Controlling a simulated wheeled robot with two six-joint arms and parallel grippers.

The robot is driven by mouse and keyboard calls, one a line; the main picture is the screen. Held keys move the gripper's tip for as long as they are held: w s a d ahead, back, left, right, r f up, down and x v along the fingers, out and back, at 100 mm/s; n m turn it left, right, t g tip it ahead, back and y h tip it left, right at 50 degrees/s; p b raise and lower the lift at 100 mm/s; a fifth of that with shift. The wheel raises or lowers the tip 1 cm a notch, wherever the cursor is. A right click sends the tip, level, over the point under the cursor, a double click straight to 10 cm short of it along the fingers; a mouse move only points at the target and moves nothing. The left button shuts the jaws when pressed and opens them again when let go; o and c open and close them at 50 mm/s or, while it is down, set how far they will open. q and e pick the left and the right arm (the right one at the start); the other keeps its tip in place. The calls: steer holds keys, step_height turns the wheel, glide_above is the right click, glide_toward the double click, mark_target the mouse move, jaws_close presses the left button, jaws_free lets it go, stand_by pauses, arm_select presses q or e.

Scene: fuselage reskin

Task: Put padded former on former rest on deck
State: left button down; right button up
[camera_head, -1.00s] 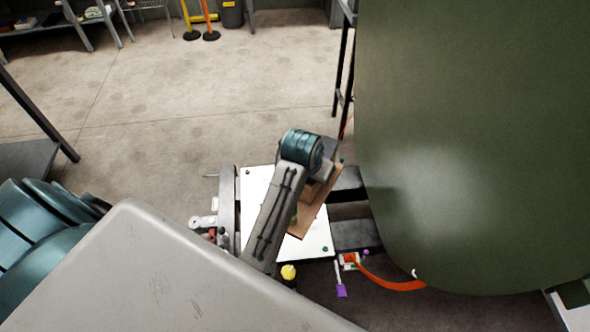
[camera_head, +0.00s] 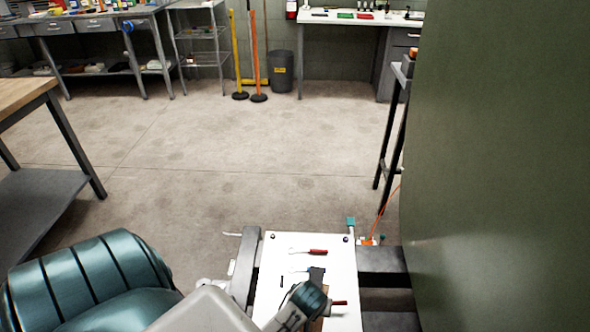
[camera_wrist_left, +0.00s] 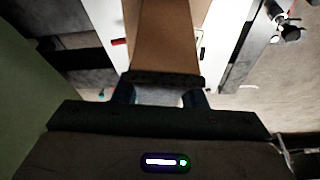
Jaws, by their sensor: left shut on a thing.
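My left gripper (camera_wrist_left: 163,88) is shut on the padded former, a flat brown board (camera_wrist_left: 165,40) that reaches away from the fingers in the left wrist view. In the head view my left arm comes in at the bottom, and only a sliver of brown shows beside the wrist over the white deck (camera_head: 275,265). I cannot tell whether the former touches the deck. I cannot make out the former rest. My right gripper is not in view.
Red-handled tools (camera_head: 317,252) lie on the deck. The large green fuselage skin (camera_head: 500,180) fills the right side. A dark stand (camera_head: 386,150) is beside it. A wood-topped bench (camera_head: 28,92) stands at left. The floor beyond the deck is clear.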

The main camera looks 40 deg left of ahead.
arm_select(q)
steer(key=s+a+f+n+b, duration=0.25)
steer(key=s+f+b, duration=0.3)
steer(key=f, duration=0.55)
steer(key=shift+m+y, duration=0.25)
steer(key=shift+y, duration=0.05)
steer(key=w+a+f, duration=0.1)
steer(key=w+a, duration=0.2)
steer(key=w, duration=0.1)
steer(key=w+a+f, duration=0.2)
steer(key=w+a, duration=0.1)
steer(key=w, duration=0.1)
steer(key=w+a+f+b, duration=0.1)
steer(key=w+a, duration=0.2)
steer(key=w, duration=0.1)
steer(key=shift+w+a+f, duration=0.1)
steer(key=shift+a+f, duration=0.2)
steer(key=shift+f, duration=0.55)
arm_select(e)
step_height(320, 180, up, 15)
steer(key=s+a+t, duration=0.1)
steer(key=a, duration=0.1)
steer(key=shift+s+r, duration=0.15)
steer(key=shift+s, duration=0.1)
